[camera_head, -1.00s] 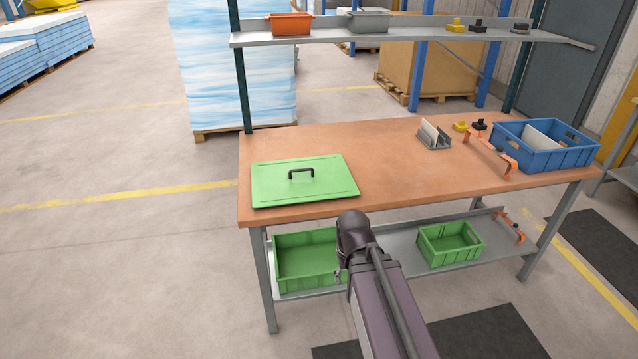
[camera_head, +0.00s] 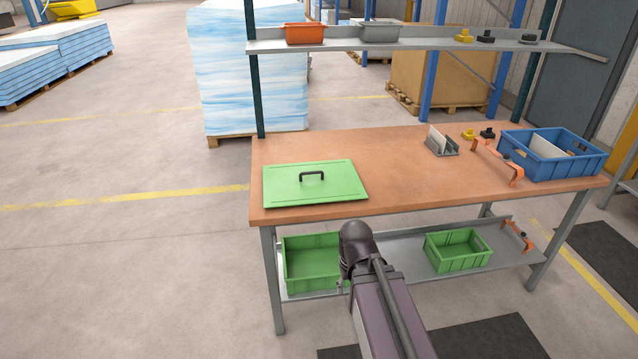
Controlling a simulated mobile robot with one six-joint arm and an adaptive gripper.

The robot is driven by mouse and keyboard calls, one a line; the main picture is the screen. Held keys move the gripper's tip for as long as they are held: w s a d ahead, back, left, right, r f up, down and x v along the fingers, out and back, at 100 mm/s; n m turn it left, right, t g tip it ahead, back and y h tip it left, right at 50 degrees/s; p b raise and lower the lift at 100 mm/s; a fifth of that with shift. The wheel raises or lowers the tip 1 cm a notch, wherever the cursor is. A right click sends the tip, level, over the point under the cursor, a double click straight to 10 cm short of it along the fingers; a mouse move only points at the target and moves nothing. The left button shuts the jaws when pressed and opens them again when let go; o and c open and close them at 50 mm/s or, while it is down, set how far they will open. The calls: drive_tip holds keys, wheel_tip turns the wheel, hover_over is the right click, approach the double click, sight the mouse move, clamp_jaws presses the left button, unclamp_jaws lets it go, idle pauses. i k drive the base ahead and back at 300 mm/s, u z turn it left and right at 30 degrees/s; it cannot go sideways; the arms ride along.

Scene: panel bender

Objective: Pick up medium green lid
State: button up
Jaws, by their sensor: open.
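The green lid (camera_head: 335,190) lies flat on the left end of the wooden workbench top (camera_head: 400,190). It is a wide rectangle with a black handle (camera_head: 312,175) standing up near its middle. My arm rises from the bottom of the view, and its dark joint is in front of the bench's front edge, to the right of and below the lid. My gripper cannot be made out; the arm hides what lies beyond the joint. Nothing covers the lid.
On the lower shelf stand a larger green crate (camera_head: 297,270), partly behind my arm, and a smaller one (camera_head: 480,262). A blue crate (camera_head: 575,170), an orange handle (camera_head: 508,172) and a grey holder (camera_head: 444,152) occupy the bench's right side. The bench's middle is clear.

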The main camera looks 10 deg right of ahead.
sight(290, 185)
drive_tip(key=u, duration=0.1)
drive_tip(key=i, duration=0.95)
drive_tip(key=z, duration=0.1)
